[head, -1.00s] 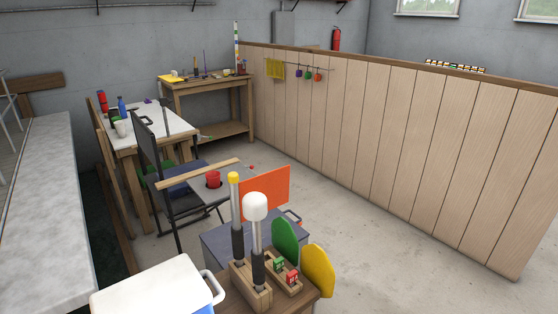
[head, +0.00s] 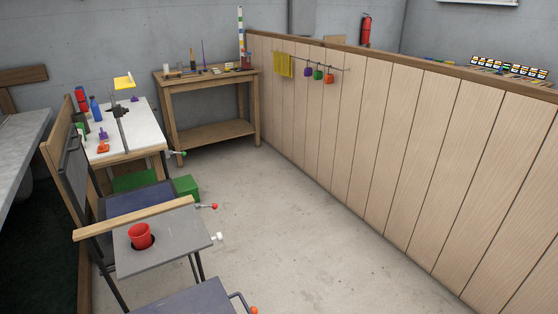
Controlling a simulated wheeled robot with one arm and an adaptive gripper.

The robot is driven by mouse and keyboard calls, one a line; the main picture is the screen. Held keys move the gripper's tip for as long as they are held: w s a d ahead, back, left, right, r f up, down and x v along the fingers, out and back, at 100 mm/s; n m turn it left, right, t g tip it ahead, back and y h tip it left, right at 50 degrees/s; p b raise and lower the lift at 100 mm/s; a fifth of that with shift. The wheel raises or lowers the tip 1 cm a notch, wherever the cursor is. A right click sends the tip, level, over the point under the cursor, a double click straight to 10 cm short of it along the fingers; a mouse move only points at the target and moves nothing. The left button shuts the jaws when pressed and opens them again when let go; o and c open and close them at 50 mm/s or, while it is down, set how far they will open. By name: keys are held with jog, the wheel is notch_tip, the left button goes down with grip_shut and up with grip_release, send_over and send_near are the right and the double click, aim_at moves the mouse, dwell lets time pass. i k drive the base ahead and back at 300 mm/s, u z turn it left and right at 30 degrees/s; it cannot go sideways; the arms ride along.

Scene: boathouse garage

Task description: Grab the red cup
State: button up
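The red cup (head: 140,233) stands upright in a dark round hole in a small grey side tray (head: 188,232). The tray is fixed beside the wooden armrest (head: 135,217) of a folding chair with a dark blue seat (head: 137,200). My gripper is not in view.
A white-topped table (head: 138,118) with bottles and small tools stands behind the chair. A wooden workbench (head: 212,84) stands at the back. A wooden partition (head: 390,145) runs along the right. The concrete floor between (head: 285,210) is clear.

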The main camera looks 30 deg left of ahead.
aim_at(140, 234)
jog(key=i, duration=2.45)
jog(key=u, duration=5.05)
jog(key=i, duration=1)
